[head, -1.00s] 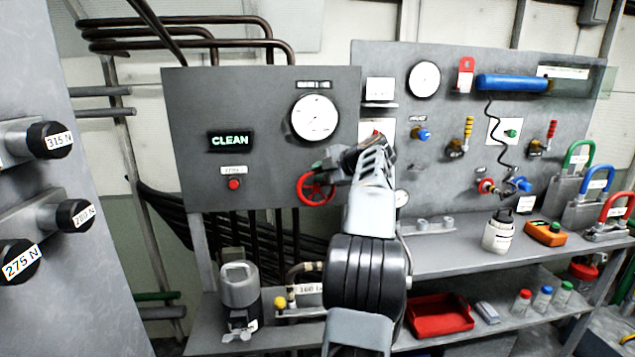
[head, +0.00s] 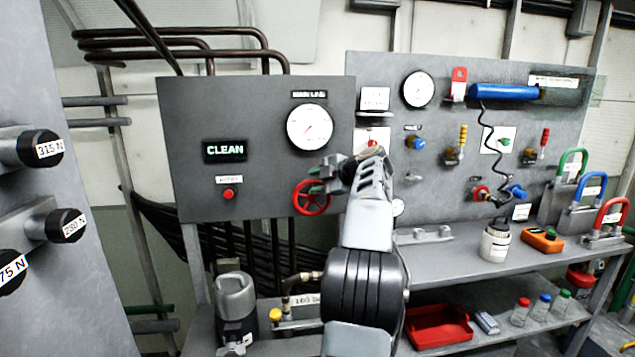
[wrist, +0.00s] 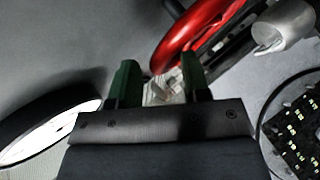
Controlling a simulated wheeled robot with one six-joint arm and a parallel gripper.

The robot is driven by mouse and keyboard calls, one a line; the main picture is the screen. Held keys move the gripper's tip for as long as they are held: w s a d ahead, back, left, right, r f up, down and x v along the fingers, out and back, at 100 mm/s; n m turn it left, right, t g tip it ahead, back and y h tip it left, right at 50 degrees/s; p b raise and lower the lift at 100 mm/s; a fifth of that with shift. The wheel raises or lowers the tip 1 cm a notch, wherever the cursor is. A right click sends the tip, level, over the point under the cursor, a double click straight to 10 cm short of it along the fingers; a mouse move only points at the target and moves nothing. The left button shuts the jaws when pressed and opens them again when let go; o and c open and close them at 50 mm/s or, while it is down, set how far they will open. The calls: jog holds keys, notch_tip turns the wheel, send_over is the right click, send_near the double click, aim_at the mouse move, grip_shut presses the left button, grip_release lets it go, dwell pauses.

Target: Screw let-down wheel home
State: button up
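The red handwheel (head: 311,198) is mounted on the grey panel, below the large dial and right of the red button. My gripper (head: 320,181) is at the wheel's upper right side in the head view and overlaps part of it. In the wrist view my gripper (wrist: 158,82) has its two green fingers apart. The red wheel rim (wrist: 188,35) curves just beyond the fingertips, nearer the right finger, which overlaps its lower end. I see nothing clamped between the fingers. Whether a finger touches the rim I cannot tell.
A white dial (head: 310,127) is above the wheel, and a lit CLEAN sign (head: 224,151) is to the left. A second panel (head: 440,115) with valves and a blue cylinder (head: 503,91) stands to the right. A shelf below holds a red tray (head: 438,327).

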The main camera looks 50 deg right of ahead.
jog(key=v, duration=1.4)
jog(key=shift+b, duration=0.45)
jog(key=shift+w, duration=0.1)
